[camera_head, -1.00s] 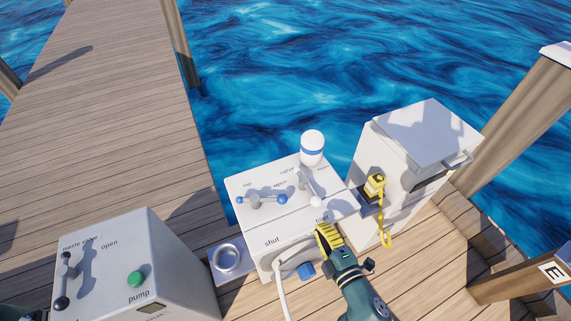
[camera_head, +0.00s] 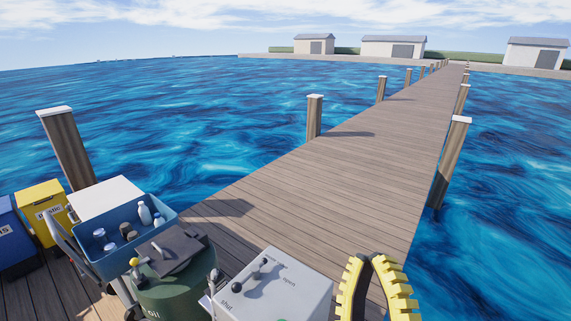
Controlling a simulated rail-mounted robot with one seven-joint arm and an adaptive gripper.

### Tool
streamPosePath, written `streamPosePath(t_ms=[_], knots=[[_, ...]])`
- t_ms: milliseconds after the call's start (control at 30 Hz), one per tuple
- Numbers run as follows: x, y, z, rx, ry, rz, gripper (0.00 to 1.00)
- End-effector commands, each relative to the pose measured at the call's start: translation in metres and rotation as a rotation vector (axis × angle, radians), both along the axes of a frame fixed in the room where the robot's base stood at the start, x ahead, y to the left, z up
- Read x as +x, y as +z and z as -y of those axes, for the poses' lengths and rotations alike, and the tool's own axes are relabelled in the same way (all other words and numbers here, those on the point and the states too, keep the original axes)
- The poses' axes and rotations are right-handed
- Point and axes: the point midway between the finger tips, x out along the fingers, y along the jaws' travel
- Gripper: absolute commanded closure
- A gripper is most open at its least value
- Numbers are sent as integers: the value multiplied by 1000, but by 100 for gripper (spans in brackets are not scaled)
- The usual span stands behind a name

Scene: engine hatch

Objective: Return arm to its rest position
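My gripper (camera_head: 366,259) is at the bottom right of the head view, raised over the deck. Its two yellow ribbed fingers with dark inner sides form an arch, and their tips come together at the top. I see no object between them. The finger bases and the rest of my arm are cut off by the bottom edge. A white box (camera_head: 285,290) with a dark-knobbed lever and a "shut" label is left of the gripper, apart from it in the picture.
A green drum (camera_head: 178,296) with a dark flat piece on top stands left of the box. A blue open bin (camera_head: 122,262) holds several bottles. A yellow bin (camera_head: 45,208) and another blue bin (camera_head: 14,240) are far left. The wooden pier (camera_head: 340,185) is clear, with posts and water alongside.

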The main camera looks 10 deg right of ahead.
Motion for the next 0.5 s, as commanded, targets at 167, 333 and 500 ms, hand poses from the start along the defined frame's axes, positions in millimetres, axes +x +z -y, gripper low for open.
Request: streamPosePath(t_ms=[167,333,500], knots=[[-21,74,-64,345,397,105,100],[-18,44,-86,658,618,-78,100],[-14,102,-85,714,625,-100,100]])
